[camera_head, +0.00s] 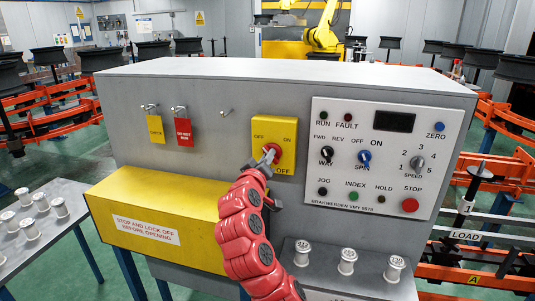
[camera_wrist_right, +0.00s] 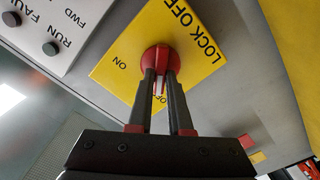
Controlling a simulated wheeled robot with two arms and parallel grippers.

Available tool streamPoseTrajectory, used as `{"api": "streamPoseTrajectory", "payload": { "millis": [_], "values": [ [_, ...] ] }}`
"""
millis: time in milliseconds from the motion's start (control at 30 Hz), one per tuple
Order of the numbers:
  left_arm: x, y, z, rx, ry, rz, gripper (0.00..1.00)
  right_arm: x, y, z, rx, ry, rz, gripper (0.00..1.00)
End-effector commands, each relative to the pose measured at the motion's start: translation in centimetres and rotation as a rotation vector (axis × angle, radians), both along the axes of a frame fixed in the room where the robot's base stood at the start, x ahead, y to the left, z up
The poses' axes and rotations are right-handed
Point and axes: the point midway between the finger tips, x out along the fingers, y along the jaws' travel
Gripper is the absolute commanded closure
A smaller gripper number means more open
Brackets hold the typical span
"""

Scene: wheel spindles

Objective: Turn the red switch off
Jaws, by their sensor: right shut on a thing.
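In the right wrist view the two dark fingers (camera_wrist_right: 161,78) are shut on the raised red handle of the switch (camera_wrist_right: 159,55). The handle lies between them, in line with the fingers. ON and LOCK OFF are readable there; another label is partly hidden behind the fingers. My left gripper is not in view.
Right of the plate is a control panel (camera_head: 330,112) with knobs and buttons. A yellow tag (camera_head: 155,130) and a red tag (camera_head: 184,132) hang at left. A yellow cover (camera_head: 160,220) juts out below. Several white spindles (camera_head: 347,262) stand on a front shelf.

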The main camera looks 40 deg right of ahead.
Motion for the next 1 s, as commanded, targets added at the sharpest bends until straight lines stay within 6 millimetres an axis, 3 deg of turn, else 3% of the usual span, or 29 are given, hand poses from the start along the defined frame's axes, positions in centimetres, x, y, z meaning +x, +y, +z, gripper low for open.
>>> {"api": "streamPoseTrajectory", "payload": {
  "millis": [733,767,900,1000],
  "values": [
    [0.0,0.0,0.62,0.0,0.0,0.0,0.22,0.03,0.03,-0.06,-0.056,0.066,0.0,1.0],
    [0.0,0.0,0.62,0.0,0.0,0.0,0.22,0.04,0.03,-0.05,-0.056,0.065,0.0,0.79],
    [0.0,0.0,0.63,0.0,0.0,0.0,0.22,0.04,0.03,-0.05,-0.056,0.065,0.0,0.54],
    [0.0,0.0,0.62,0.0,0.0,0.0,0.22,0.03,0.03,-0.05,-0.055,0.065,0.0,0.53]
  ]
}}
